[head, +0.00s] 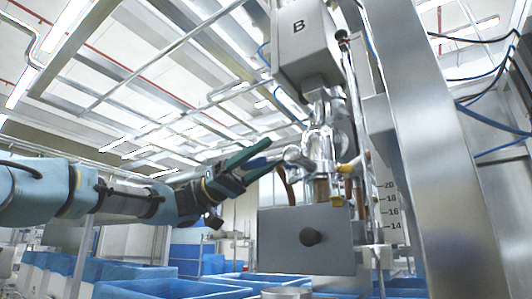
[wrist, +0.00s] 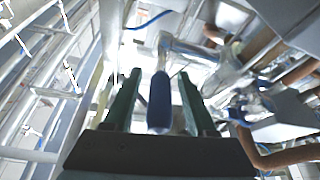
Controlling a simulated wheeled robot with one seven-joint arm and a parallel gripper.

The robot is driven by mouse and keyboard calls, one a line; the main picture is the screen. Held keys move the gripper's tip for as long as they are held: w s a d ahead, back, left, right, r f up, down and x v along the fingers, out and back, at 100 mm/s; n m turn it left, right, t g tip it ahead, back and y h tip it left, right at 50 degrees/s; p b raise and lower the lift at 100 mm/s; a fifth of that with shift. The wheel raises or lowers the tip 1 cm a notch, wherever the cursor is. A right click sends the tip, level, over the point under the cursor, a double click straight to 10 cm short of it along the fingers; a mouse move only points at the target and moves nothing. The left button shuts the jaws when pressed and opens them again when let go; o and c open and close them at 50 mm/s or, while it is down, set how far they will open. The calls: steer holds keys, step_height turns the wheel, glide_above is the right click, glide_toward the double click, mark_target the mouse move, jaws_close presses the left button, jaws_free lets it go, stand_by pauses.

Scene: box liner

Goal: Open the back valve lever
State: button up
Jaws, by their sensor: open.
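A lever with a blue handle (wrist: 160,102) lies between the two dark green fingers of my open gripper (wrist: 158,80) in the wrist view. Clear gaps show on both sides of the handle. Its far end leads toward a shiny metal valve (wrist: 185,52). In the head view my gripper (head: 262,156) reaches in from the left, at the left side of the metal valve body (head: 320,148). The blue handle (head: 257,163) shows partly there, with the fingers hiding some of it. Which lever is the back one cannot be told for certain.
A steel housing marked B (head: 303,38) hangs above the valve. A grey box with a dark knob (head: 306,241) sits below it. A yellow piece (head: 349,168) and copper-brown pipes are close on the right. A wide steel post (head: 440,150) stands further right. Blue-lined bins (head: 170,290) stand below.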

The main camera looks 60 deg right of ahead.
jaws_close()
stand_by(0.5)
stand_by(0.9)
